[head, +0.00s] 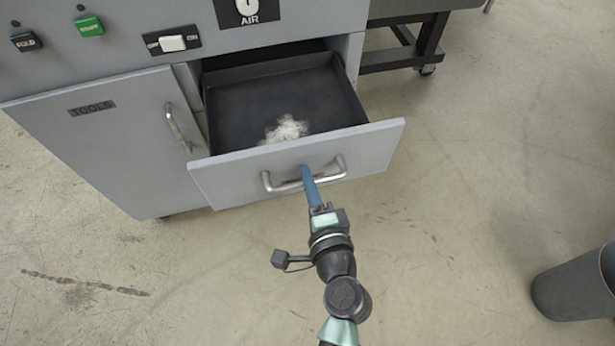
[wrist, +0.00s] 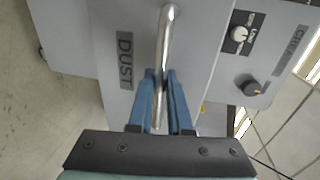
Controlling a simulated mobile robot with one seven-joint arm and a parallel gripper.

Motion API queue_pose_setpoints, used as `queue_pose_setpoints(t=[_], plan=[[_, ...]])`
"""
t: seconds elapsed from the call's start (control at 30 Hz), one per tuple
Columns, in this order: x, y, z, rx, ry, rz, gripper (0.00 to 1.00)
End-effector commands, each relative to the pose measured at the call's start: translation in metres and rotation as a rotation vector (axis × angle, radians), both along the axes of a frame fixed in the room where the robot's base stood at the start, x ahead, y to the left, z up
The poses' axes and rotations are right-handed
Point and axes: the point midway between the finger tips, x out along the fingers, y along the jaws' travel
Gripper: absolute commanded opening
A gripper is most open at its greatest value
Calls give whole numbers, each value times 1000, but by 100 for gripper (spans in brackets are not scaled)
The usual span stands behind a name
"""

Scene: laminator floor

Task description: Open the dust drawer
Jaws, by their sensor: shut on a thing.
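The dust drawer (head: 347,155) is pulled well out of the grey cabinet in the head view. A clump of pale dust (head: 285,130) lies inside near its front panel. A curved metal handle (head: 280,184) is fixed across the panel. My gripper (head: 307,176) has blue fingers shut on this handle near its middle. In the wrist view the handle (wrist: 168,45) runs between the two blue fingers (wrist: 160,95), and the label DUST (wrist: 125,60) shows on the panel beside it. In the head view the fingers partly cover the handle and the label is not seen.
A TOOLS door (head: 105,140) with its own handle (head: 178,128) is shut, left of the drawer. Buttons and a switch (head: 172,43) sit above. A grey bin (head: 575,285) stands at the lower right. The floor (head: 460,200) between drawer and bin is clear.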

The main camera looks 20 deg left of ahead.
Motion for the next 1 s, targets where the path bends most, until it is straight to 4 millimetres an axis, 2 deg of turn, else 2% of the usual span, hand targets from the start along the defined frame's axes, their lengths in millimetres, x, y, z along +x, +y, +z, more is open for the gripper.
queue_pose_setpoints(t=[0.03,0.07,0.2,0.47,0.63,0.77,1.0], plan=[[0,0,0,1,-1,1,0],[0,0,0,1,-1,1,23],[0,0,0,1,-1,0,47],[0,0,0,0,0,0,47],[-8,-6,1,0,2,-1,47],[-27,-19,5,-1,3,-4,47],[-70,-48,16,-1,3,-3,47]])
